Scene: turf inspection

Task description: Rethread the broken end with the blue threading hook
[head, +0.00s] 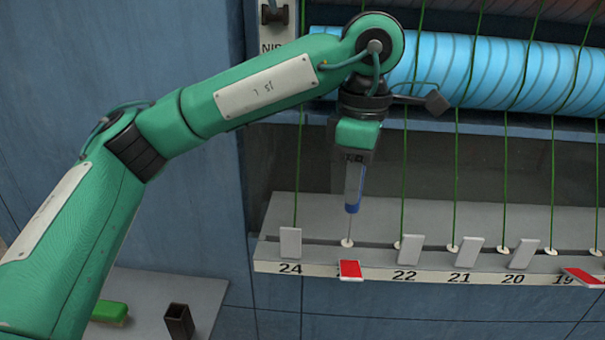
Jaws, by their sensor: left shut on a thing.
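My left gripper (357,157) points down and is shut on the threading hook (353,200), which has a blue and pale handle. The hook hangs nearly upright, its thin shaft reaching down to a small white eyelet (347,243) between the positions marked 24 and 22. I cannot tell whether its tip is inside the eyelet. A red tab (350,269) sits in front of this eyelet and covers most of its number. No green thread shows running to this eyelet, and I cannot make out the broken end. My right gripper is out of view.
Green threads run down to the neighbouring eyelets, which have white tabs (410,248). Another red tab (583,277) is at the far right. A blue striped roller (480,72) lies above. A grey shelf (150,285) at lower left holds a green block (109,312) and a dark square holder (179,322).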

